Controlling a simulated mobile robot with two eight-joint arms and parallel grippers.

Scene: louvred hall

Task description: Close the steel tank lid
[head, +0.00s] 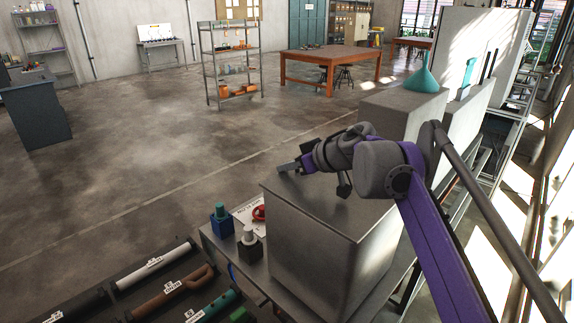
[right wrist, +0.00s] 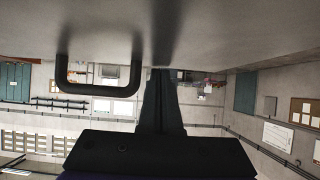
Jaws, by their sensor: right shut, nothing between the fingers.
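The steel tank (head: 325,262) is a large grey box on a bench. Its lid (head: 335,212) looks flat across the top, and I see no raised panel; whether it is fully flush I cannot tell. My right gripper (head: 288,168) is shut and empty, at the far left edge of the lid. In the right wrist view the shut fingers (right wrist: 163,78) are close to the grey lid surface (right wrist: 220,30), and a dark handle (right wrist: 98,92) is beside them. Contact with the lid is unclear. My left gripper is not in view.

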